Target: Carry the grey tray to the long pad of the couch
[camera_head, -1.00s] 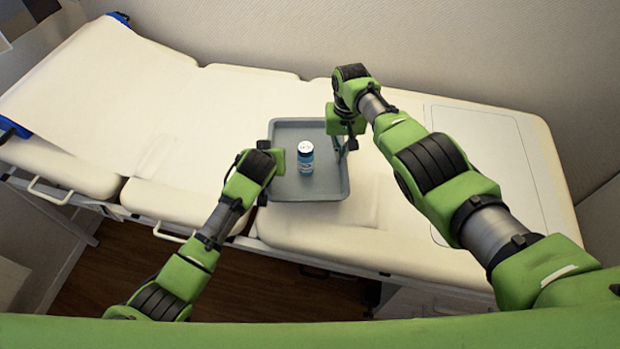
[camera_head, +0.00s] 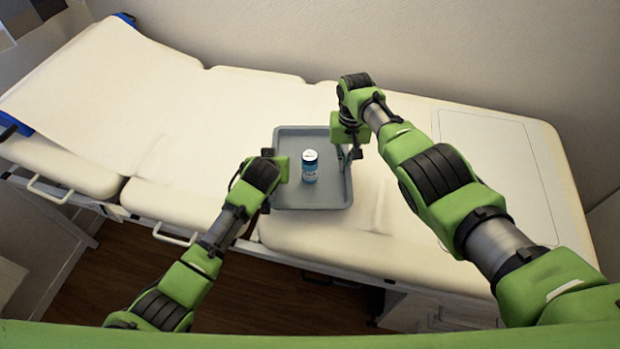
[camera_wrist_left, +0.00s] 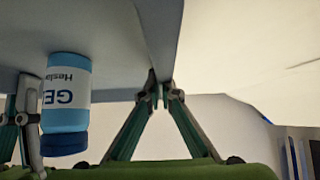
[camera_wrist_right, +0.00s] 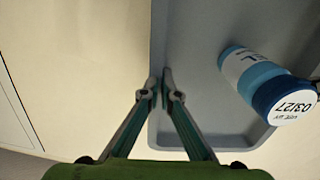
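The grey tray (camera_head: 328,198) is level or nearly so, over the left end of the couch's long right-hand pad (camera_head: 400,225). I cannot tell whether it touches the pad. A blue bottle (camera_head: 310,170) with a white label stands upright in it. My left gripper (camera_head: 282,168) is shut on the tray's left rim; the left wrist view shows its fingers (camera_wrist_left: 160,92) meeting there. My right gripper (camera_head: 346,155) is shut on the right rim; its fingers (camera_wrist_right: 160,92) pinch it in the right wrist view. The bottle also shows in both wrist views (camera_wrist_left: 66,100) (camera_wrist_right: 262,82).
The couch (camera_head: 240,110) runs along the wall, with a raised backrest (camera_head: 100,85) at left. A flat rectangular panel (camera_head: 495,160) lies on the pad's right end. My right arm crosses above the pad. Metal handles (camera_head: 50,192) stick out along the front edge.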

